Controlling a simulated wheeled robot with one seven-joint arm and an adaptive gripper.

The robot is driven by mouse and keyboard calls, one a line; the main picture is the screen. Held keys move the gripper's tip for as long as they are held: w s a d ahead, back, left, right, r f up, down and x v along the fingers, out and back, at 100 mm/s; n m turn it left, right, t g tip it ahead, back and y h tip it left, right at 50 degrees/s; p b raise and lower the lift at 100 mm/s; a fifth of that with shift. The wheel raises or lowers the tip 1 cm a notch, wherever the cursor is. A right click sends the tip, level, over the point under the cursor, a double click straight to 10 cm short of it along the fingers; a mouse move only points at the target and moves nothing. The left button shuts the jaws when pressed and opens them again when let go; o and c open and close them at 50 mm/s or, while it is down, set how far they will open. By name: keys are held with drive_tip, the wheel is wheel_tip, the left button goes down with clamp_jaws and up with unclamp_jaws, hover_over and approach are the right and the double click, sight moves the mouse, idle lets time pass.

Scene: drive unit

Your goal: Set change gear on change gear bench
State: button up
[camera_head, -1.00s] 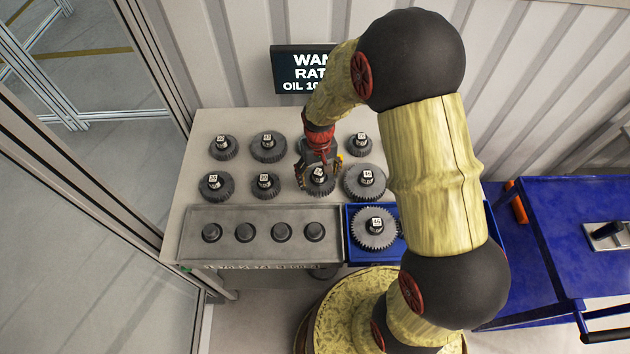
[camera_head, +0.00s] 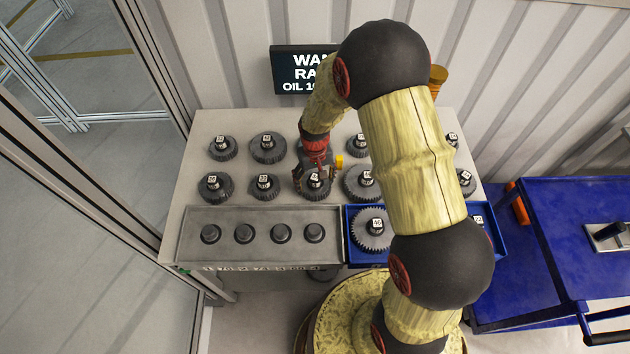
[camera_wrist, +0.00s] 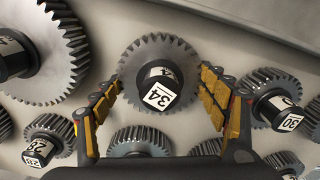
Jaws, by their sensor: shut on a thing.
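A dark toothed change gear (camera_head: 316,187) with a white tag sits in the front row of gears on the grey bench (camera_head: 190,150). In the wrist view this gear (camera_wrist: 158,60) has a hub marked 34. My gripper (camera_head: 316,175) is over it, pointing down, its two padded fingers at opposite sides of the rim. The fingers (camera_wrist: 160,95) are shut on this gear. The gear appears at bench level; whether it touches the surface I cannot tell. My arm hides part of the back row.
Other tagged gears stand close on both sides, such as one at left (camera_head: 264,186) and a larger one at right (camera_head: 361,183). In front lie a grey tray (camera_head: 262,213) with several bare dark pegs and a blue tray (camera_head: 350,258) holding gears. A blue cart (camera_head: 580,240) stands at right.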

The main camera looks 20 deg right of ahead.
sight(315, 177)
drive_tip(key=o, duration=1.8)
drive_tip(key=shift+o, duration=0.2)
wheel_tip(315, 177, up, 12)
drive_tip(key=shift+f+p, duration=0.1)
drive_tip(key=shift+p, duration=0.75)
drive_tip(key=s+r+t, duration=0.2)
drive_tip(key=s+r, duration=0.4)
drive_tip(key=r, duration=0.5)
drive_tip(key=s+r+t, duration=0.2)
drive_tip(key=s+r, duration=0.5)
drive_tip(key=r, duration=0.5)
drive_tip(key=s+r+t, duration=0.1)
drive_tip(key=s+r, duration=0.3)
drive_tip(key=s, duration=0.5)
drive_tip(key=shift+s+t, duration=0.2)
drive_tip(key=shift+t, duration=0.1)
